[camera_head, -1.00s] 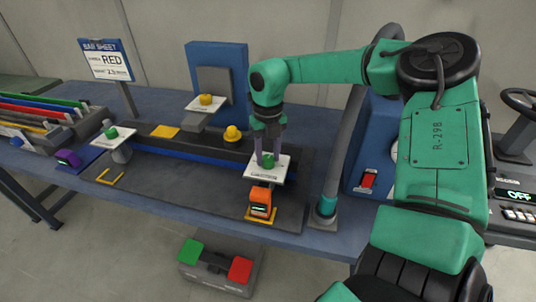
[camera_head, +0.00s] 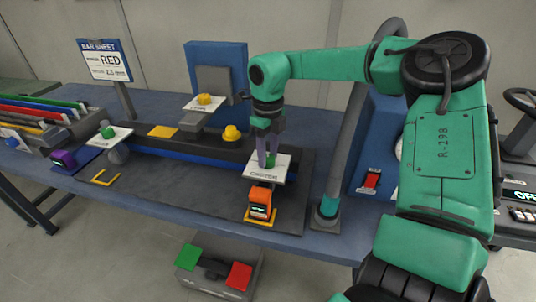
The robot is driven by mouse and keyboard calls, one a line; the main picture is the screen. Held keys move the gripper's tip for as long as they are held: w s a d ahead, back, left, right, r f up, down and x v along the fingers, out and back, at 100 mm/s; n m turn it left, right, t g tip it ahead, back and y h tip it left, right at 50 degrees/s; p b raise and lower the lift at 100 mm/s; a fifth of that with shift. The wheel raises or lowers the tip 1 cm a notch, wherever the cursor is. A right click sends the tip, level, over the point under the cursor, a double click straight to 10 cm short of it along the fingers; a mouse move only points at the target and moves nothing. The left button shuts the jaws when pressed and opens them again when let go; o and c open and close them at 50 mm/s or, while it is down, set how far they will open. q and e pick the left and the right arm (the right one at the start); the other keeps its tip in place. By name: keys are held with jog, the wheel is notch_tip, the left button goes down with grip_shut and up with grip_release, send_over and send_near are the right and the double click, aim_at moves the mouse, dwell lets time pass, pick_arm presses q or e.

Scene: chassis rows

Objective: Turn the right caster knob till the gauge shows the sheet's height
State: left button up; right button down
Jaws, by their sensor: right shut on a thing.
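My right gripper (camera_head: 267,158) points down and is shut on the green right caster knob (camera_head: 271,160), which sits on a white plate (camera_head: 267,168) lettered "CASTER". An orange gauge (camera_head: 260,203) with a small dark display stands just in front of that plate; its reading is too small to make out. The bar sheet (camera_head: 105,60) stands on a post at the back left. It reads "RED" and below that a height that looks like 2.5, though the digits are blurred. My left gripper is not in view.
Another green knob (camera_head: 107,132) sits on a left plate beside a purple gauge (camera_head: 63,158). Yellow knobs (camera_head: 204,99) (camera_head: 232,133) stand at the back. Coloured bars (camera_head: 40,108) lie in a rack at far left. A pedal box (camera_head: 213,272) with green and red pedals is on the floor.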

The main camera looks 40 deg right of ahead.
aim_at(268, 157)
dwell(0.4)
jog(key=shift+c, duration=1.9)
grip_release()
jog(key=shift+r, duration=0.1)
notch_tip(268, 157, up, 14)
jog(key=shift+r, duration=0.25)
